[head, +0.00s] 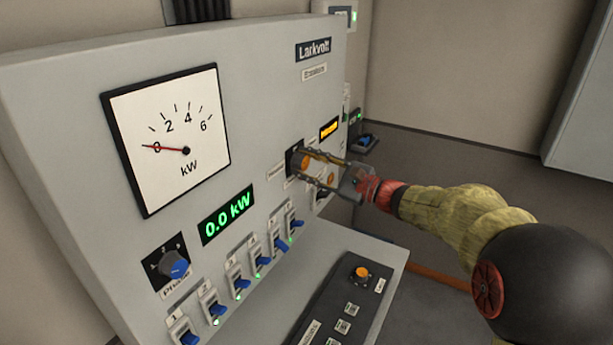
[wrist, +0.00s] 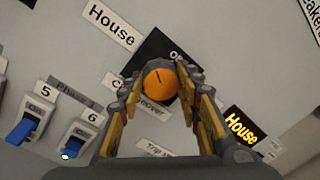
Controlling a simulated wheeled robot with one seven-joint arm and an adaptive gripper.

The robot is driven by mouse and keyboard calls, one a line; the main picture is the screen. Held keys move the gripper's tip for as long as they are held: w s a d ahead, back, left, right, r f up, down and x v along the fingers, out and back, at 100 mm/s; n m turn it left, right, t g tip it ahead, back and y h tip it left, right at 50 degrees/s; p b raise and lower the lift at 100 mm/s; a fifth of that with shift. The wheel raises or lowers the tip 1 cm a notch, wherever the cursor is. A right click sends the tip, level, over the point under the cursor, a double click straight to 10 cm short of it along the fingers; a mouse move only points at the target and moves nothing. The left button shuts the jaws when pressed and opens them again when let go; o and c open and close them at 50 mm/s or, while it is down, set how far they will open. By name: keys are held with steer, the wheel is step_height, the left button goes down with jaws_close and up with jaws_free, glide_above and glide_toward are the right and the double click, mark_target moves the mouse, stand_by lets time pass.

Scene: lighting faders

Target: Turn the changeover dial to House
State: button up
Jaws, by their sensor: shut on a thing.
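The changeover dial is an orange round knob (wrist: 164,86) on a black plate (wrist: 178,51). A short dark line on the knob points toward the upper left of the wrist view. My gripper (wrist: 163,92) has its fingers on both sides of the knob, shut on it. In the head view my gripper (head: 318,170) reaches the panel from the right, and the orange dial (head: 301,161) shows partly between its fingers. A white House label (wrist: 112,25) sits up and left of the knob. A small amber display (wrist: 240,128) reads House. The dial's lettering is partly hidden.
The grey panel carries a kW meter (head: 166,140) near zero, a green 0.0 kW readout (head: 227,215), a blue Phase knob (head: 174,264) and a row of blue-levered breakers (head: 240,284). A dark control box (head: 335,309) with an orange button lies on the ledge below.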

steer(key=shift+n+b, duration=0.4)
steer(key=o, duration=1)
steer(key=shift+o, duration=0.8)
steer(key=v, duration=1.2)
